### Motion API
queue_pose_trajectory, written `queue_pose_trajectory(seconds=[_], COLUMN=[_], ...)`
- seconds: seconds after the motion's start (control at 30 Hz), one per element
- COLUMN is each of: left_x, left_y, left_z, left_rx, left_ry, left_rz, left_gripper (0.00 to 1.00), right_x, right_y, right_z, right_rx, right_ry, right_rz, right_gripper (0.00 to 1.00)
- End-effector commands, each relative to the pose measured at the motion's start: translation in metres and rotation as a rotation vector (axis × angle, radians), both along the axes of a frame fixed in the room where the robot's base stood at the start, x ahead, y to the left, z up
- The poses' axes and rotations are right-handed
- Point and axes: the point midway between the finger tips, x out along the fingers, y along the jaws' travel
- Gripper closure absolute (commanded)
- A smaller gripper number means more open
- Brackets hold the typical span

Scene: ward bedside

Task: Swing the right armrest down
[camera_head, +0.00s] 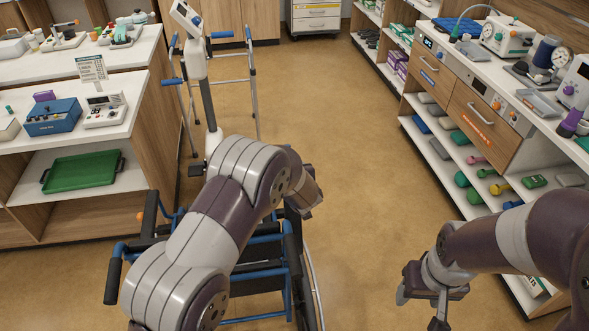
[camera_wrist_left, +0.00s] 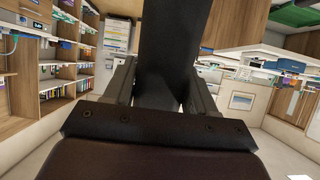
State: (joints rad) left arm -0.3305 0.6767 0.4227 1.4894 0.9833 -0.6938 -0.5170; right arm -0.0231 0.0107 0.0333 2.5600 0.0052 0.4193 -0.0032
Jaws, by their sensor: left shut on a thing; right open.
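The wheelchair (camera_head: 258,272), with a blue frame and black parts, stands at the bottom middle of the head view, largely hidden by my left arm. My left gripper (camera_head: 308,207) is over its right side in the picture. In the left wrist view, the left gripper's fingers (camera_wrist_left: 160,92) are shut on a broad black bar (camera_wrist_left: 172,45), which looks like the right armrest. The bar rises up the picture from between the fingers. In the head view the grip itself is mostly hidden. My right gripper (camera_head: 421,307) is open and empty, to the right of the wheelchair.
A walker (camera_head: 253,85) and a device on a pole (camera_head: 209,105) stand beyond the wheelchair. A counter with a green tray (camera_head: 82,170) is at left. Shelves with dumbbells (camera_head: 500,188) line the right. The floor (camera_head: 350,150) between is clear.

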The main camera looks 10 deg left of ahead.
Motion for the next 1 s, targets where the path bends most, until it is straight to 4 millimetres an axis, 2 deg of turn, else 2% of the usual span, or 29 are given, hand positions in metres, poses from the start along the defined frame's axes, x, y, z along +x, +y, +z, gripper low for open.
queue_pose_trajectory(seconds=[0.03,0.23,0.43,0.8,0.83,0.87,0.9,1.0], left_x=[0.009,0.033,0.042,0.043,0.043,0.043,0.043,0.043], left_y=[0.004,0.011,0.014,0.014,0.014,0.014,0.014,0.014], left_z=[0.007,-0.005,-0.014,-0.016,-0.016,-0.016,-0.016,-0.016], left_rx=[-0.008,-0.031,-0.04,-0.042,-0.042,-0.042,-0.041,-0.041], left_ry=[0.023,0.093,0.123,0.126,0.126,0.126,0.127,0.127], left_rz=[0.004,0.003,0.001,0.001,0.001,0.001,0.001,0.001], left_gripper=[0.99,0.99,0.99,0.99,0.38,0.28,0.23,0.23], right_x=[0.0,0.0,0.0,0.0,0.0,0.0,0.0,0.0], right_y=[0.0,0.0,0.0,0.0,0.0,0.0,0.0,0.0], right_z=[0.02,0.044,0.051,0.051,0.051,0.051,0.051,0.051], right_rx=[0.0,0.0,0.0,0.0,0.0,0.0,0.0,0.0], right_ry=[0.0,0.0,0.0,0.0,0.0,0.0,0.0,0.0], right_rz=[0.0,0.0,0.0,0.0,0.0,0.0,0.0,0.0], right_gripper=[0.42,0.42,0.42,0.42,0.42,0.42,0.42,0.42])
